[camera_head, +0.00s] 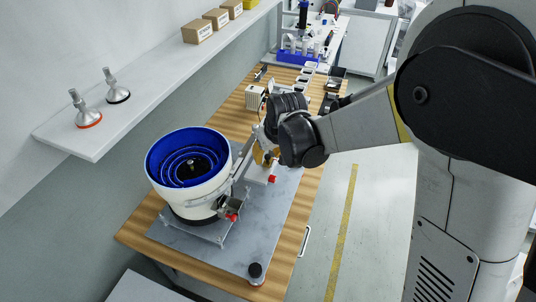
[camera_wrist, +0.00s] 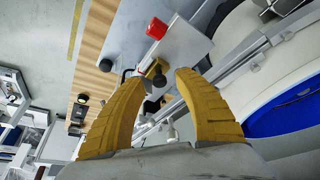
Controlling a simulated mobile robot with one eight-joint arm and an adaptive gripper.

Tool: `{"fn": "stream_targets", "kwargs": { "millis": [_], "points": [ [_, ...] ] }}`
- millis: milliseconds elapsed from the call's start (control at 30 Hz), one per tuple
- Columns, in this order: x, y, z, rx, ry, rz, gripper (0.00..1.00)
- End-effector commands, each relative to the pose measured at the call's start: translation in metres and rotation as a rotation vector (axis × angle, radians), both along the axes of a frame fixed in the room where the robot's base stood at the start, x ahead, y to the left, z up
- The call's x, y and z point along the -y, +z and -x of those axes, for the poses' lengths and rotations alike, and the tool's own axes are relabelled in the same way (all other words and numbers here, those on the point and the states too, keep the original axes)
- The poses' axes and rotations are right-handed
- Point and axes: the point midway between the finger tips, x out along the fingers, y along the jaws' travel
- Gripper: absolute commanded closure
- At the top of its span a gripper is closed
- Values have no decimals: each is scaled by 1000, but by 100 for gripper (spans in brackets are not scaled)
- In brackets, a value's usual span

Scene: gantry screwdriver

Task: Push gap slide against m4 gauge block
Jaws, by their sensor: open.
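In the wrist view my gripper (camera_wrist: 163,78) is open, with its two yellow fingers spread. A small black knob (camera_wrist: 159,80) and a brass-coloured piece (camera_wrist: 154,69) show between and just beyond the fingertips; contact cannot be told. A light metal block (camera_wrist: 186,46) with a red knob (camera_wrist: 156,28) lies beyond them. I cannot tell for sure which of these parts is the gap slide or the M4 gauge block. In the head view my gripper (camera_head: 263,157) points down at the rail end, beside the red knob (camera_head: 272,179), and my wrist hides part of it.
A white bowl feeder with a blue inside (camera_head: 153,160) stands left of my gripper on a grey plate (camera_head: 275,228). A metal rail (camera_head: 242,164) runs beside the bowl. A black knob (camera_head: 255,269) sits at the plate's front. A wall shelf (camera_head: 150,100) overhangs the left.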

Motion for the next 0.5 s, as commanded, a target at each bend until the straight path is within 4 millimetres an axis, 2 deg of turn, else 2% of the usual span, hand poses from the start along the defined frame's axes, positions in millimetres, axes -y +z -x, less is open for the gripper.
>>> {"fn": "stream_targets", "kwargs": {
  "millis": [233, 300, 367, 500],
  "points": [
    [0, 0, 0, 0, 0, 0, 63],
    [0, 0, 0, 0, 0, 0, 84],
    [0, 0, 0, 0, 0, 0, 100],
    [0, 0, 0, 0, 0, 0, 100]
  ]
}}
